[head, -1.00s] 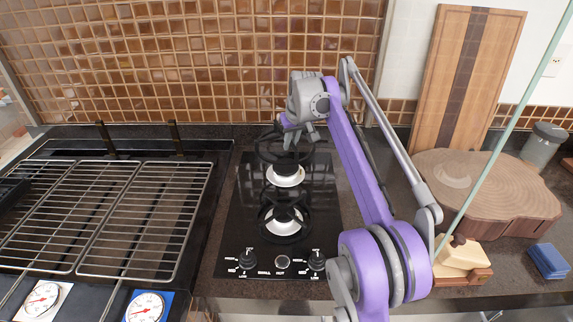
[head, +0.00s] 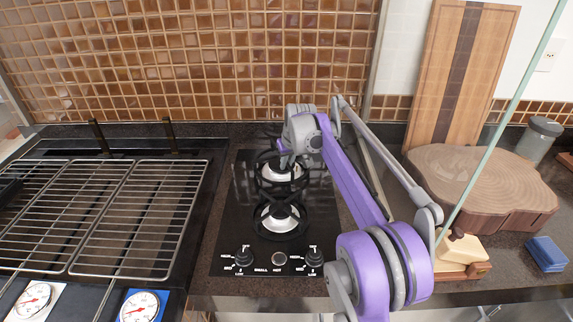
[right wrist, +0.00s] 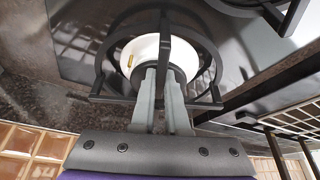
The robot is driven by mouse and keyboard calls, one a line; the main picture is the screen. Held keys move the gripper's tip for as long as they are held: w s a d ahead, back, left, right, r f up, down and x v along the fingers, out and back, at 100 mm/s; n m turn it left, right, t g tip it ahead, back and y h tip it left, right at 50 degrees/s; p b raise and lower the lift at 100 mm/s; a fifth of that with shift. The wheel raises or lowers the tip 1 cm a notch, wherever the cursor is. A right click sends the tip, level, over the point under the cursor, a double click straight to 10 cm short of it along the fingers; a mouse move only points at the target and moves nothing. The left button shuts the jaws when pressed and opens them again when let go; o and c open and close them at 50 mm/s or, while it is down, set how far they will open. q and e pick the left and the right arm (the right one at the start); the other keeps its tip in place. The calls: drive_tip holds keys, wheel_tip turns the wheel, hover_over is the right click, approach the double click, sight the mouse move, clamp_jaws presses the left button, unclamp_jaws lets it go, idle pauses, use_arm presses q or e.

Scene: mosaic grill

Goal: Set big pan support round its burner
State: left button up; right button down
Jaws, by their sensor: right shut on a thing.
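The black ring-shaped pan support (head: 262,182) is at the rear burner (head: 283,172), which has a white body. My right gripper (head: 290,158) reaches down from behind and is shut on the support. In the right wrist view the gripper's fingers (right wrist: 163,80) pinch a bar of the support (right wrist: 101,62), and the ring lies around the white burner (right wrist: 150,50). Whether the support rests fully on the hob or hangs slightly above it, I cannot tell. My left gripper is not in view.
The front burner (head: 281,217) has another black pan support around it. Two knobs sit at the front of the black glass hob (head: 235,225). A wire grill (head: 135,220) lies to the left. A wooden slab (head: 480,185) and a tall board (head: 460,80) stand to the right.

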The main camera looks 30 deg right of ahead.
drive_tip(key=shift+s+f, duration=0.1)
drive_tip(key=shift+f, duration=0.25)
drive_tip(key=shift+s+a+f, duration=0.15)
drive_tip(key=shift+f, duration=0.15)
drive_tip(key=shift+a+f, duration=0.1)
drive_tip(key=shift+f, duration=0.05)
drive_tip(key=c, duration=0.9)
unclamp_jaws()
drive_tip(key=shift+r, duration=0.2)
drive_tip(key=r, duration=0.3)
drive_tip(key=shift+s+r, duration=0.3)
drive_tip(key=v, duration=0.6)
drive_tip(key=p+v, duration=0.1)
drive_tip(key=v, duration=0.2)
drive_tip(key=shift+d, duration=0.25)
drive_tip(key=shift+f, duration=0.1)
